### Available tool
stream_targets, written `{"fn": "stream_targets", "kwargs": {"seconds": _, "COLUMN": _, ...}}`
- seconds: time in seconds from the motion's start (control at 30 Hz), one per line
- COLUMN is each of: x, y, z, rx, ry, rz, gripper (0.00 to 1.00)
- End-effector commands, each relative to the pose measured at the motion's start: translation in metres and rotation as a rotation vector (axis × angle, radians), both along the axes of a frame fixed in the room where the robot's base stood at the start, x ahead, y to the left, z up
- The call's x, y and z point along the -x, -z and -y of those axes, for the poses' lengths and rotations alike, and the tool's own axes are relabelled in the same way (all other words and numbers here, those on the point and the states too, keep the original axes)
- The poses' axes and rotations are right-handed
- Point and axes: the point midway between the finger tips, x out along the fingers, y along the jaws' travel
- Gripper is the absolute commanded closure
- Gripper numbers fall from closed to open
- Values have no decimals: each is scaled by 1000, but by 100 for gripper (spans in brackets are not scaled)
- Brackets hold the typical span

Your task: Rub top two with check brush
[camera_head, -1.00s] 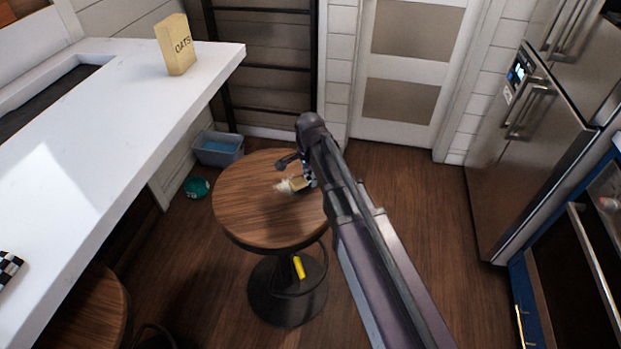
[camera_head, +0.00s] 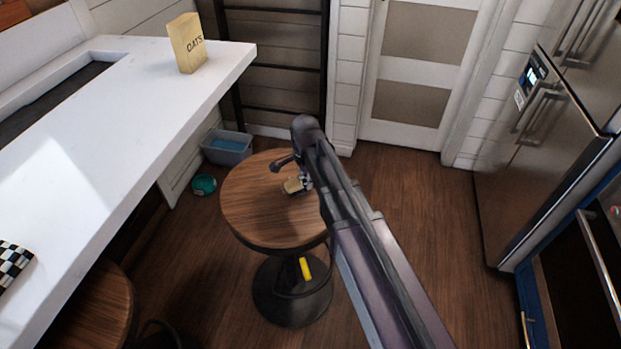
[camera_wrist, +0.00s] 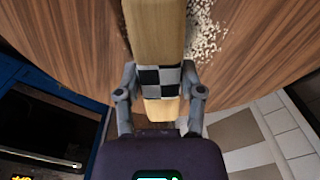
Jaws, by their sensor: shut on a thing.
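The brush (camera_head: 293,186) has a pale wooden body with a black-and-white check band, clear in the wrist view (camera_wrist: 160,30). My gripper (camera_head: 304,181) is shut on it around the check band, one finger on each side. The brush is low over the round wooden stool top (camera_head: 262,215); I cannot tell whether it touches. White crumbs (camera_wrist: 206,36) lie on that top beside the brush in the wrist view. The brush's bristles are hidden. A second round wooden stool top (camera_head: 108,312) is partly in view at the lower left, under the counter.
A white counter (camera_head: 120,120) runs along the left, with an oats box (camera_head: 187,43) and a check cloth (camera_head: 12,263). A grey bin (camera_head: 227,148) and a teal round thing (camera_head: 204,185) are on the floor. A yellow thing (camera_head: 305,268) is at the stool's base. The fridge (camera_head: 535,160) stands right.

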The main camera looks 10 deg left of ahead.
Motion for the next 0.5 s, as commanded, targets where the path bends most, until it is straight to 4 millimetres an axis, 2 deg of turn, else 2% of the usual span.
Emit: {"fn": "stream_targets", "kwargs": {"seconds": 0.5, "x": 2, "y": 0, "z": -4, "rx": 0, "ry": -1, "rz": 0, "gripper": 88}}
